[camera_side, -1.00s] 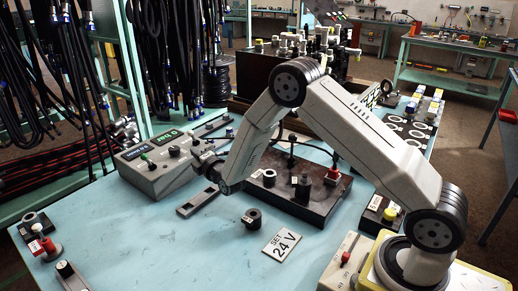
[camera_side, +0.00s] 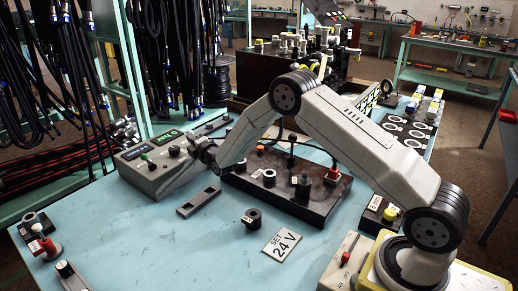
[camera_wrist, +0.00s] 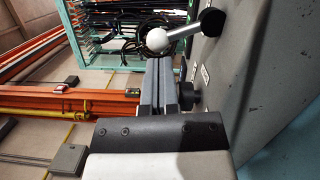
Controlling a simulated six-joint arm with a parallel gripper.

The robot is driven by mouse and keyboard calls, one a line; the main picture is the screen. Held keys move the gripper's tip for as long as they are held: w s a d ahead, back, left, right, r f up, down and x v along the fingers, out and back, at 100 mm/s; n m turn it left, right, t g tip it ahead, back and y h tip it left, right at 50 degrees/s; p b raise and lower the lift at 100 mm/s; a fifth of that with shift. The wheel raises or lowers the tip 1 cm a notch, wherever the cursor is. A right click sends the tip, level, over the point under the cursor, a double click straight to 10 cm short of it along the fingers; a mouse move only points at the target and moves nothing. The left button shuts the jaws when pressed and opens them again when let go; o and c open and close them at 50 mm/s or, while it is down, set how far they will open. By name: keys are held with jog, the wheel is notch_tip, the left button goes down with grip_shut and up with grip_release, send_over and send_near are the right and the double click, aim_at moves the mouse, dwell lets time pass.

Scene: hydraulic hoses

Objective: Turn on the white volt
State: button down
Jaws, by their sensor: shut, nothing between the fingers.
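The grey power box (camera_side: 150,178) stands at the left back of the table, with a green display and knobs on its sloped face. In the wrist view its panel (camera_wrist: 255,75) fills the right side. A lever with a white ball tip (camera_wrist: 157,40) sticks out from a black round base (camera_wrist: 210,21) on that panel. My gripper (camera_wrist: 159,62) is shut and empty, its fingertips just below the white ball in the picture; I cannot tell whether they touch. In the side view my gripper (camera_side: 203,152) is at the box's right end, hiding part of it.
A black knob (camera_wrist: 187,95) sits on the panel close to the right of my fingers. A dark block with several fittings (camera_side: 310,208) stands right of the box. The front-left table is mostly clear.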

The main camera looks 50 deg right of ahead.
jog(key=shift+d+r+m, duration=0.35)
jog(key=shift+d+m, duration=0.1)
jog(key=shift+m, duration=0.65)
dwell(0.3)
jog(key=shift+d+r+m+g, duration=0.25)
jog(key=shift+d+m+g, duration=0.15)
jog(key=shift+m, duration=0.3)
jog(key=shift+d+r+m+y, duration=0.25)
jog(key=shift+d+m, duration=0.3)
jog(key=shift+m, duration=0.55)
jog(key=shift+d, duration=0.65)
jog(key=shift+a+r, duration=0.1)
jog(key=shift+s+a+r+g, duration=0.3)
jog(key=shift+s+a, duration=0.15)
jog(key=shift+a, duration=0.15)
jog(key=a+v, duration=0.1)
jog(key=v, duration=1)
jog(key=shift+s+r, duration=0.25)
jog(key=shift+r, duration=0.1)
